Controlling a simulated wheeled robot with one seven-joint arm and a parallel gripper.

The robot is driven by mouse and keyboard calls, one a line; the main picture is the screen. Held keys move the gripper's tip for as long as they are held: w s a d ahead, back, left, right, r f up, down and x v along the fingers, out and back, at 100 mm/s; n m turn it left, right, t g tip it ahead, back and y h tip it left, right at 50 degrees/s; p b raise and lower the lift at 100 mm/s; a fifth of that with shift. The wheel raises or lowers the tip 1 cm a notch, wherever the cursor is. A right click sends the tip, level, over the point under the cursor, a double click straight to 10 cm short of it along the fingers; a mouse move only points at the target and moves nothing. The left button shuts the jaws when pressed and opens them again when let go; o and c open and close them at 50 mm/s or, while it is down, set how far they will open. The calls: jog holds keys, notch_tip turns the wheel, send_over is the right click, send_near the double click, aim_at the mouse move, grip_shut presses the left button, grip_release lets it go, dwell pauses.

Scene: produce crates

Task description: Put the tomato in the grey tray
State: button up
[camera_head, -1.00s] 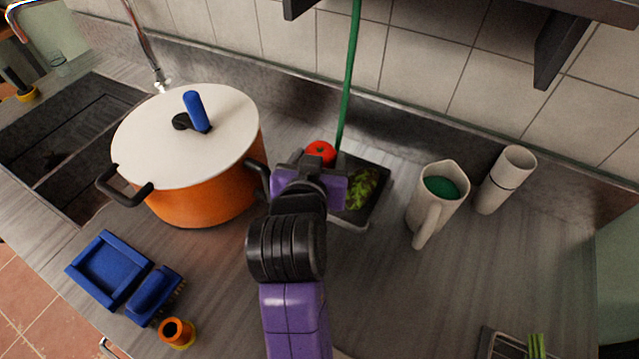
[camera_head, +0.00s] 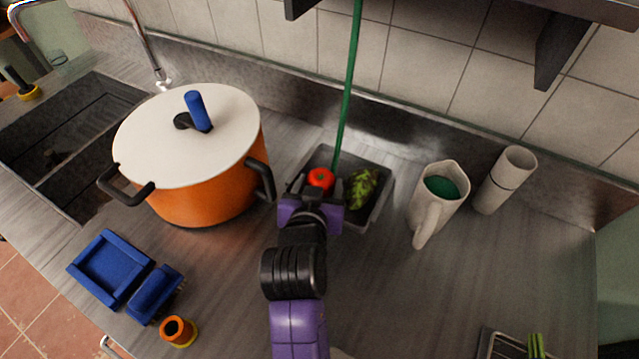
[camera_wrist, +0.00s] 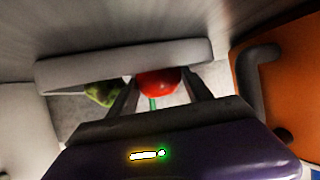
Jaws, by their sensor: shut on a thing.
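The red tomato (camera_head: 320,178) is between the fingertips of my gripper (camera_head: 318,186), which is shut on it. In the head view it appears over the left part of the grey tray (camera_head: 378,210). In the wrist view the tomato (camera_wrist: 158,84) sits between the two dark fingers, partly hidden by the tray's near rim (camera_wrist: 130,62). I cannot tell whether the tomato touches the tray floor. A green, bumpy vegetable (camera_head: 361,187) lies in the right part of the tray.
An orange pot (camera_head: 205,198) with a white lid stands close to the left of the tray. A white pitcher (camera_head: 437,205) and a white cup (camera_head: 505,180) stand to the right. A green pole (camera_head: 348,90) rises behind my gripper. The counter at front right is mostly clear.

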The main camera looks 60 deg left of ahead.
jog(key=o, duration=1.2)
jog(key=shift+f, duration=0.15)
jog(key=shift+r, duration=0.3)
jog(key=shift+s+d, duration=0.2)
jog(key=shift+d, duration=0.05)
jog(key=v, duration=1.1)
jog(key=shift+s+d+r, duration=0.1)
jog(key=shift+s+r, duration=0.05)
